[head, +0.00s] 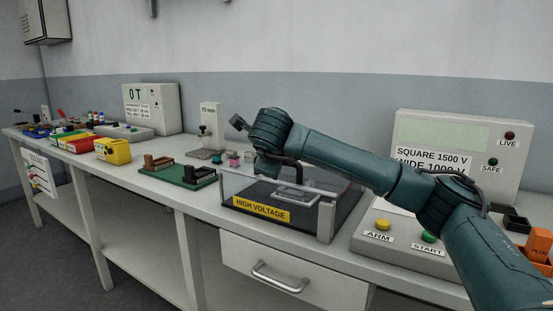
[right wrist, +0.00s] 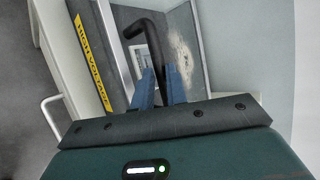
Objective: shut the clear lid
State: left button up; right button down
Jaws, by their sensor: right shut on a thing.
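The test box with the yellow HIGH VOLTAGE label (head: 262,209) stands on the bench in the middle of the head view. Its clear lid (head: 325,184) lies low over it, partly behind my arm; I cannot tell whether it is fully seated. In the right wrist view a black bent handle (right wrist: 153,38) runs between my blue fingers. My right gripper (right wrist: 160,84) is shut on that handle. In the head view the fingers are mostly hidden at the box. My left gripper is in neither view.
A console with ARM and START buttons (head: 405,232) stands right of the box, with a large display unit (head: 455,150) behind it. A drawer handle (head: 280,280) juts out below.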

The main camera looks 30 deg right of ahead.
jog(key=c, duration=1.4)
grip_release()
jog(key=f, duration=0.2)
jog(key=shift+s+a+f+g, duration=0.2)
jog(key=shift+a+f+g, duration=0.1)
jog(key=shift+f, duration=0.1)
jog(key=v, duration=1.4)
jog(key=shift+w+d+r+p, duration=0.2)
jog(key=shift+d+r+p, duration=0.05)
jog(key=shift+r+p, duration=0.1)
